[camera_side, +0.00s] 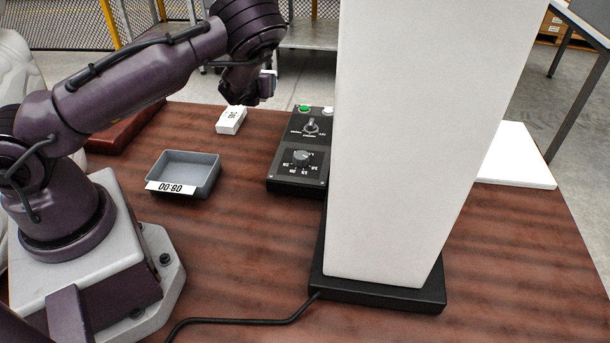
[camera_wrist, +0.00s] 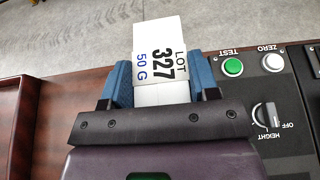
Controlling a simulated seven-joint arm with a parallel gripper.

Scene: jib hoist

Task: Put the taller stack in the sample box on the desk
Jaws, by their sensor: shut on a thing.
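My gripper (camera_wrist: 160,95) has its two blue fingers closed on the sides of a white block or stack (camera_wrist: 160,50). Its labelled face reads "LOT 327 50 G", and a plain white part shows below it between the fingers. In the side view my gripper (camera_side: 255,92) is high at the back of the desk, its fingertips mostly hidden. A white labelled piece (camera_side: 230,121) shows just below and left of it; whether it touches the desk is unclear. A grey open box (camera_side: 208,182) with a white number label stands on the desk, nearer the camera and left. It looks empty.
A black control box (camera_side: 297,165) with knobs and buttons stands right of the grey box. A tall white column (camera_side: 410,150) on a black base (camera_side: 385,291) blocks much of the view. A red-brown tray (camera_side: 125,134) lies back left. A white slab (camera_side: 517,158) is at right.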

